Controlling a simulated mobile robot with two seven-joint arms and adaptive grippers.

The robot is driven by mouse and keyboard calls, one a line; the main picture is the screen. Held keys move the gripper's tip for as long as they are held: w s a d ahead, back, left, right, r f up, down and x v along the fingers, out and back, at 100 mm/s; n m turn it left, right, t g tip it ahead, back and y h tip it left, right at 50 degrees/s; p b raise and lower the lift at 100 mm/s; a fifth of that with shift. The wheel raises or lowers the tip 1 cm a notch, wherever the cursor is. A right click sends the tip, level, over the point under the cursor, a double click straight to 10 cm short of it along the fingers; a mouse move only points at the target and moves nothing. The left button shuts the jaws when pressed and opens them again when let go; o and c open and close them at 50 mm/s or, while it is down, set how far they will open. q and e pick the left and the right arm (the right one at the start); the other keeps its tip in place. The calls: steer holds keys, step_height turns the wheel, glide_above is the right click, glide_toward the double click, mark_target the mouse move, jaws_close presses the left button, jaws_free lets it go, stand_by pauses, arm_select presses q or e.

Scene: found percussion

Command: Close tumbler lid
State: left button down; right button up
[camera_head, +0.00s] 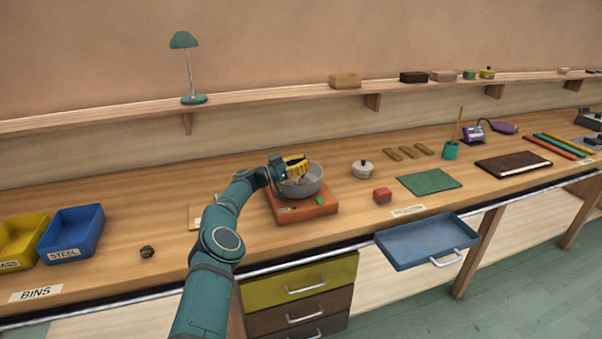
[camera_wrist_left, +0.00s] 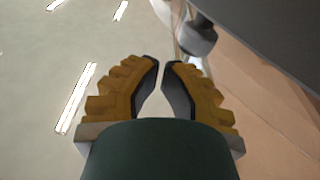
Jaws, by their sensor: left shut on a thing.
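The tumbler is a grey round drum (camera_head: 312,184) on an orange base (camera_head: 306,208) with a small green button. My left gripper (camera_head: 296,170), with yellow ribbed fingers, is at the drum's upper left and hides part of its top. In the left wrist view my left gripper (camera_wrist_left: 160,62) has its fingertips almost together. A grey metal knob (camera_wrist_left: 198,40) shows just past them, by a large dark grey surface (camera_wrist_left: 270,35), likely the tumbler lid. The gripper is shut on the lid, but the contact is not clearly visible. My right gripper is not in view.
A green mat (camera_head: 429,182) lies farther right. Yellow (camera_head: 22,240) and blue (camera_head: 71,233) bins stand left. A blue tray (camera_head: 425,241) juts out from the bench front.

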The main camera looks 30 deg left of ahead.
arm_select(q)
steer(key=shift+d+r+b, duration=0.25)
steer(key=shift+r+b, duration=0.25)
steer(key=shift+r, duration=0.5)
steer(key=v, duration=1)
steer(key=shift+a+p, duration=0.25)
steer(key=shift+p, duration=0.2)
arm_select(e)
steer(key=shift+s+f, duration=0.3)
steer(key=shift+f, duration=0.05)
arm_select(q)
steer(key=shift+f, duration=0.1)
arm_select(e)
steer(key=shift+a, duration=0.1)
